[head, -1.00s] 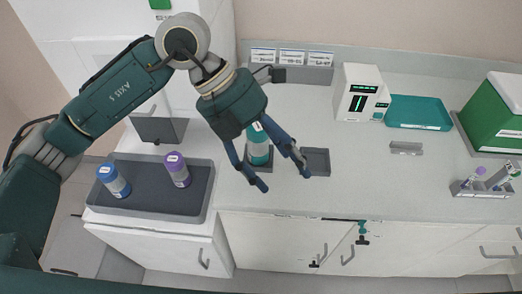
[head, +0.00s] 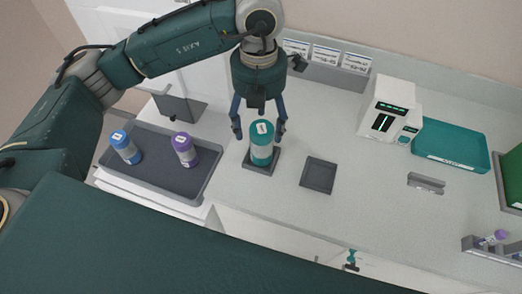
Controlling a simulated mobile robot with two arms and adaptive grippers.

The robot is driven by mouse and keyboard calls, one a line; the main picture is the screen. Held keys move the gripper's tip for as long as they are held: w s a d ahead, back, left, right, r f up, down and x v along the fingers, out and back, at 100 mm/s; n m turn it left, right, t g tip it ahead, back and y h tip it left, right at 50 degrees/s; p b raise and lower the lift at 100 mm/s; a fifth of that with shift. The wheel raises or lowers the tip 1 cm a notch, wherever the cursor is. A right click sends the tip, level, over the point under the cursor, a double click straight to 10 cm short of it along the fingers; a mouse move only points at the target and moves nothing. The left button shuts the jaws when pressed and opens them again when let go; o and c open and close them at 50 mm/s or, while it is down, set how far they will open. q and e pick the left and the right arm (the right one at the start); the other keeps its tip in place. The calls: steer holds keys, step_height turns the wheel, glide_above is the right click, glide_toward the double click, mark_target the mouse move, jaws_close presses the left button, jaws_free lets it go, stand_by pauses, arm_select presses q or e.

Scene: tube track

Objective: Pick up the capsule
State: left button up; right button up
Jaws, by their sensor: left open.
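A teal and grey capsule (head: 261,142) with a white label on its top stands upright on a dark square pad (head: 261,168) on the counter. My left gripper (head: 258,132) is open, its two blue fingers pointing down on either side of the capsule's upper part. I cannot tell whether the fingers touch it. A blue-capped capsule (head: 125,147) and a purple-capped capsule (head: 185,150) stand upright on the dark grey tray (head: 160,180) to the left. My right gripper is out of view.
An empty dark square pad (head: 319,175) lies right of the teal capsule. A white device (head: 388,112), a teal tray (head: 450,146), a small grey holder (head: 426,183) and a tube rack (head: 485,250) are further right. Labelled bins (head: 326,66) stand behind.

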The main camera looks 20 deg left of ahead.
arm_select(q)
steer(key=f+p, duration=0.1)
steer(key=f, duration=0.2)
steer(key=f+p, duration=0.1)
steer(key=shift+d+f+p, duration=0.25)
steer(key=shift+p, duration=0.05)
steer(key=shift+f, duration=0.4)
steer(key=shift+w, duration=0.1)
steer(key=shift+c, duration=0.8)
steer(key=c, duration=1.2)
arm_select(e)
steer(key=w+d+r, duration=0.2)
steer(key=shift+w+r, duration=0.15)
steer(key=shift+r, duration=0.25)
